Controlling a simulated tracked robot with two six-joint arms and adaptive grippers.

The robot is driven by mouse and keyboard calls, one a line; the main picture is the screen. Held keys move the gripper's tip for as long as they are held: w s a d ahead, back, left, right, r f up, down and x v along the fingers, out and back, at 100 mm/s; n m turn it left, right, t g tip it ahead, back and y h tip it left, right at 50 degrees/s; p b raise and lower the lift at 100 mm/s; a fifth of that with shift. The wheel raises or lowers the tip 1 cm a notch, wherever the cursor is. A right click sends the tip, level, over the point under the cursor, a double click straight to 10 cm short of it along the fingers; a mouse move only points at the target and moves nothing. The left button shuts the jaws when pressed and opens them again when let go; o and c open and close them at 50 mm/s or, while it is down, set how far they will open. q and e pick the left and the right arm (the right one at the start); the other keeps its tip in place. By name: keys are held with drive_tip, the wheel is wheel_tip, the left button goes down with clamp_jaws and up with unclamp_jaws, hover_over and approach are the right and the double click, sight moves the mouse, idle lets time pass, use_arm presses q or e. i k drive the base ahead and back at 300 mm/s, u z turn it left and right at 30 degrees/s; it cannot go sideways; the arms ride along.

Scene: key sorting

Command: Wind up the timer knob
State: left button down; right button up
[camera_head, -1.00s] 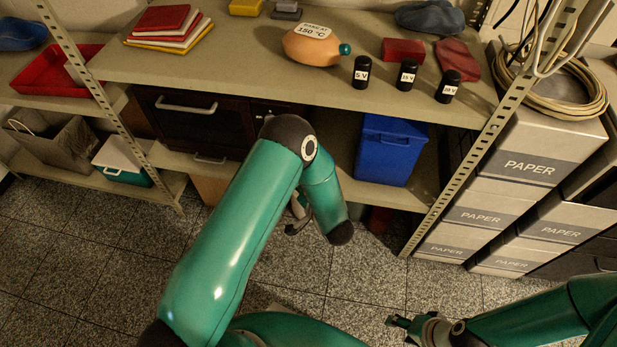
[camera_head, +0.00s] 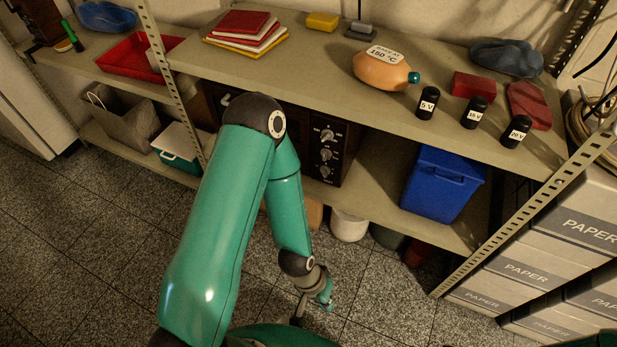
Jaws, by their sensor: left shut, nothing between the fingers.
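A dark oven (camera_head: 345,150) stands on the lower shelf, under the top board. Its panel has an upper knob (camera_head: 326,135), a middle knob (camera_head: 324,154) and a lower knob (camera_head: 325,171). Their markings are too small to read, so I cannot tell which is the timer knob. My left arm hides most of the oven's front. My left gripper (camera_head: 326,298) is shut and empty, low over the floor, below and apart from the knobs. My right gripper is not in view.
The top shelf (camera_head: 300,60) holds an orange bottle (camera_head: 384,70), black canisters and red books (camera_head: 243,25). A blue bin (camera_head: 440,185) stands right of the oven. Paper boxes (camera_head: 525,275) fill the right side. A perforated post (camera_head: 530,215) stands before them. Floor is free at left.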

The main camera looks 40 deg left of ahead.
sight(325, 170)
drive_tip(key=z, duration=1.6)
drive_tip(key=i, duration=0.1)
drive_tip(key=u, duration=3.2)
drive_tip(key=i, duration=0.5)
drive_tip(key=z, duration=1.2)
